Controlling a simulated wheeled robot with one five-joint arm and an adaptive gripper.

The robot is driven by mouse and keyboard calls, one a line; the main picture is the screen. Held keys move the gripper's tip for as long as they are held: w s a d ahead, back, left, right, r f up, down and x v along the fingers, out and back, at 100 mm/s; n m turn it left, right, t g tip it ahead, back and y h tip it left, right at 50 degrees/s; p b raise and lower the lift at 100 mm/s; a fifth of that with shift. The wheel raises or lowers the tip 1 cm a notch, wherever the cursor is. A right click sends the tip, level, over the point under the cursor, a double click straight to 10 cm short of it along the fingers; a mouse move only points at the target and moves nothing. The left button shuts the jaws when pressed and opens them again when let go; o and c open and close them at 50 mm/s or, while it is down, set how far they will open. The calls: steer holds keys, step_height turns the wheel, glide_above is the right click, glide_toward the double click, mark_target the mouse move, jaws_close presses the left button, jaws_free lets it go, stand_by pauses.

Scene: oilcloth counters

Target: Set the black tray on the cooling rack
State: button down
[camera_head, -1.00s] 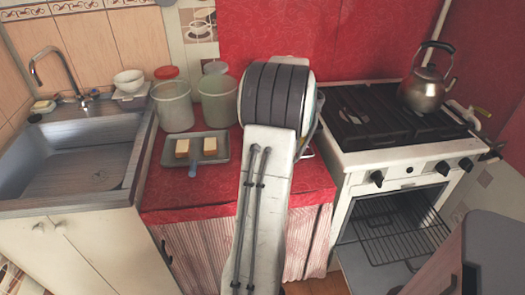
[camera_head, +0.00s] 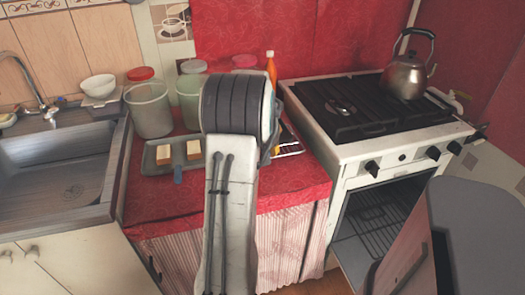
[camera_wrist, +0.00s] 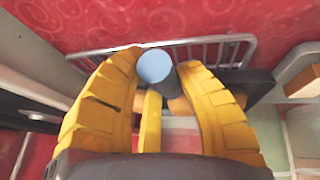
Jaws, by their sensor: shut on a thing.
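My gripper (camera_wrist: 158,100) has its yellow fingers closed around a blue-grey cylindrical knob (camera_wrist: 155,67). A dark tray edge (camera_wrist: 262,84) shows below and beside the fingers, with a tan piece partly visible behind them. The knob appears to belong to this black tray, most of which is hidden by the fingers. A wire cooling rack (camera_wrist: 212,49) lies just beyond the tray in the wrist view. Its right end (camera_head: 290,150) shows beside my arm in the head view. Contact between tray and rack cannot be told. My arm hides the gripper in the head view.
A grey tray (camera_head: 154,168) with a blue handle and two pale-topped blocks lies on the red counter (camera_head: 280,194), left of my arm. Canisters (camera_head: 150,112) and an orange bottle (camera_head: 271,68) stand behind. The stove (camera_head: 355,145) is right, the sink (camera_head: 60,170) left.

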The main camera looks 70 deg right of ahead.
steer(key=c, duration=0.9)
jaws_free()
steer(key=shift+r, duration=0.15)
steer(key=p+v, duration=0.1)
steer(key=v, duration=1.1)
steer(key=shift+s+a, duration=0.1)
